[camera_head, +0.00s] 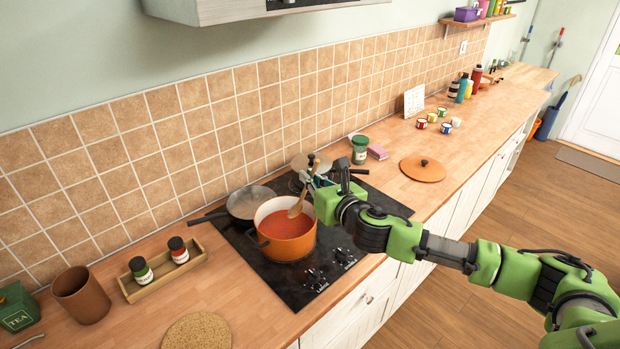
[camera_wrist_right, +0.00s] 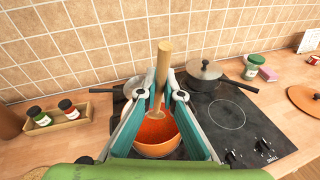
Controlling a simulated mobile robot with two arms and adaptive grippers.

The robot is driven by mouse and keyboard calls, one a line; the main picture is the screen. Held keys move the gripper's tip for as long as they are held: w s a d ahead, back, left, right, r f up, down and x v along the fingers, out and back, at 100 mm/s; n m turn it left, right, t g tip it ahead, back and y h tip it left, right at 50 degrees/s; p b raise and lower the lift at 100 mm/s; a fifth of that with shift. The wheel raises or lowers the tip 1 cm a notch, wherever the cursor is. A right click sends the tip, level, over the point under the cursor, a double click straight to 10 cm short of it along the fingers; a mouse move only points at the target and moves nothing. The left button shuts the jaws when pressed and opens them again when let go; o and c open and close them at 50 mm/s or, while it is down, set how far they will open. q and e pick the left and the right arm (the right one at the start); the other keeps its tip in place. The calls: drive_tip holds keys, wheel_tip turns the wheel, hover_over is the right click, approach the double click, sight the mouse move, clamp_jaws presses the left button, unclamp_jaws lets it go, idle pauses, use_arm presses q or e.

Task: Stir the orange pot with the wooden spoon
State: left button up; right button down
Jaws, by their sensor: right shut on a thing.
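The orange pot (camera_head: 287,245) stands on the front left part of the black cooktop, with red-orange liquid inside. It also shows in the right wrist view (camera_wrist_right: 160,150). The wooden spoon (camera_head: 300,198) is tilted, its handle up in my right gripper (camera_head: 318,180) and its bowl low in the pot. In the right wrist view the spoon (camera_wrist_right: 163,70) stands between the fingers, with its bowl over or at the liquid; I cannot tell how deep it sits. My right gripper is shut on the spoon handle, above the pot's right side. My left gripper is not in view.
A grey pan (camera_head: 250,203) sits behind the pot on the cooktop (camera_head: 352,213). A lidded dark pot (camera_wrist_right: 204,75) stands at the back right. A wooden tray (camera_head: 165,277) with two jars is on the left. An orange lid (camera_head: 423,170) lies on the right counter.

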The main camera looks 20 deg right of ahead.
idle(0.3)
drive_tip(key=shift+r, duration=2.55)
drive_tip(key=shift+f, duration=0.1)
